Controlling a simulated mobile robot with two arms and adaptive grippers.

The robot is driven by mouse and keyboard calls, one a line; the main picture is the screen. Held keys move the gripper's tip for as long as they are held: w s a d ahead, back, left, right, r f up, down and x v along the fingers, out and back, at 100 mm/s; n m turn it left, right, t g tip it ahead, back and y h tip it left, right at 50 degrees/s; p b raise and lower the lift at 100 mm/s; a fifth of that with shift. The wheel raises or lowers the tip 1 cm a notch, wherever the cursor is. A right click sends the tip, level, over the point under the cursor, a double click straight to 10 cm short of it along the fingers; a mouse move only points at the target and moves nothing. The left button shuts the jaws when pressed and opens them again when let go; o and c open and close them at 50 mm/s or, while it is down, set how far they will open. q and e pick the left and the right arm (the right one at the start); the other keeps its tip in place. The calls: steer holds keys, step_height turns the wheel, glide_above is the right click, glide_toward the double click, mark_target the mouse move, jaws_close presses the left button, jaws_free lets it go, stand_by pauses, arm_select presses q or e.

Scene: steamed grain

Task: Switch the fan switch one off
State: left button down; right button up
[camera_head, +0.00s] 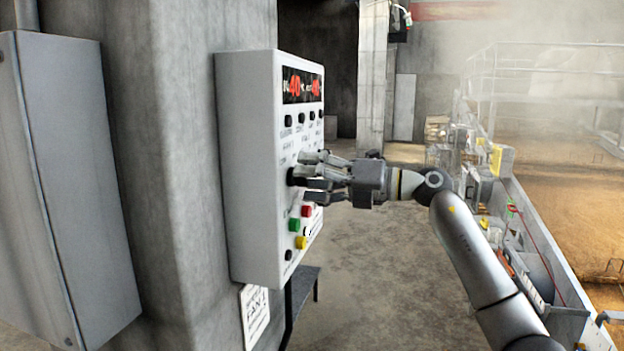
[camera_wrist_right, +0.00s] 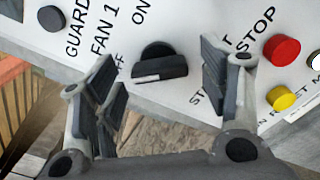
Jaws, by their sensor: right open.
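The white control panel (camera_head: 250,170) is fixed to a grey concrete column, with a red digital display at the top. My right gripper (camera_head: 300,172) is at the panel's front face, open. In the right wrist view, the fan 1 switch (camera_wrist_right: 160,66) is a black rotary knob between the two spread fingers of my right gripper (camera_wrist_right: 157,82). The fingers stand on either side of it with visible gaps; contact is not seen. The knob's bar lies nearly level in that view. "FAN 1" and "ON" are readable; the "OFF" label is partly hidden. My left gripper is not in view.
Below the gripper are a red button (camera_head: 307,211), a green button (camera_head: 294,225) and a yellow button (camera_head: 301,243). More black switches sit above. A grey box (camera_head: 75,180) hangs at left. The floor (camera_head: 375,265) beside the panel is clear.

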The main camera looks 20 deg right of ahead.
steer(key=v, duration=1.2)
stand_by(0.3)
